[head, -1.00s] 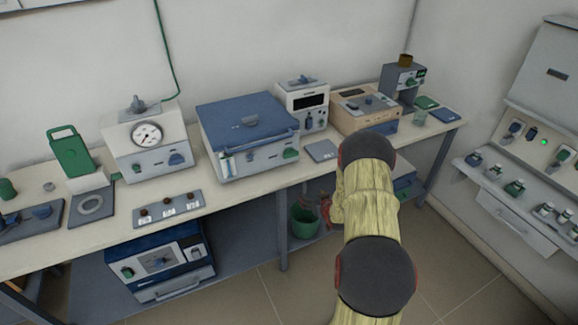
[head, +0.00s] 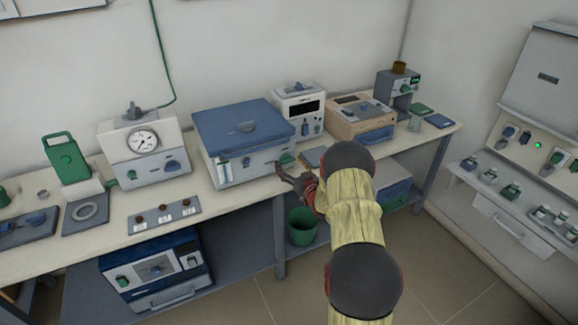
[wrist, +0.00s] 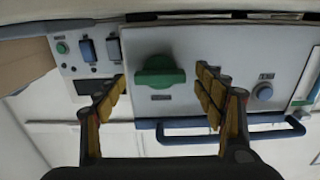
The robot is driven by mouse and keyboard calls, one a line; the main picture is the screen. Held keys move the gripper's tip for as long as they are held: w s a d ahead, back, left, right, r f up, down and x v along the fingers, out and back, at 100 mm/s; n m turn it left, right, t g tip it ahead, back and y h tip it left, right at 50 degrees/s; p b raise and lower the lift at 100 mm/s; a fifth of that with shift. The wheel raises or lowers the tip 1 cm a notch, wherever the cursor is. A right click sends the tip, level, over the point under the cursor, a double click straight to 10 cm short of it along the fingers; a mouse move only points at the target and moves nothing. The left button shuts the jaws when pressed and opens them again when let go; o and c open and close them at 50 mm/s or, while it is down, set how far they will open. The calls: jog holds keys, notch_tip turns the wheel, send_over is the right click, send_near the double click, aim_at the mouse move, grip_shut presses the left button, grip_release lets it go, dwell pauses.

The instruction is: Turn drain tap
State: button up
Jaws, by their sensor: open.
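The drain tap appears to be the green handle (wrist: 158,72) on the pale front panel of the blue-lidded bath (head: 240,130). In the head view the green tap (head: 286,159) sits at the right of that front, just above my gripper (head: 283,172). In the wrist view my gripper (wrist: 164,82) is open, with one finger left and one right of the tap. A gap shows on both sides, and I see no contact. The wrist picture appears upside down.
A white instrument (head: 299,108) stands right of the bath. A green bucket (head: 302,226) is under the bench.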

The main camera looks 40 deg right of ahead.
jog(key=shift+w, duration=0.4)
jog(key=shift+c, duration=0.4)
jog(key=c, duration=1.1)
jog(key=shift+m, duration=0.4)
jog(key=m, duration=0.3)
jog(key=shift+d+m+p, duration=0.1)
jog(key=shift+m+p, duration=0.2)
jog(key=shift+p, duration=0.05)
jog(key=m+p, duration=0.1)
jog(key=m, duration=0.3)
jog(key=shift+m, duration=0.3)
jog(key=m+p, duration=0.1)
jog(key=m, duration=0.3)
jog(key=shift+s+m, duration=0.1)
jog(key=shift+m, duration=0.2)
jog(key=shift+f+m+p, duration=0.1)
jog(key=shift+m+p, duration=0.5)
jog(key=shift+m, duration=1.6)
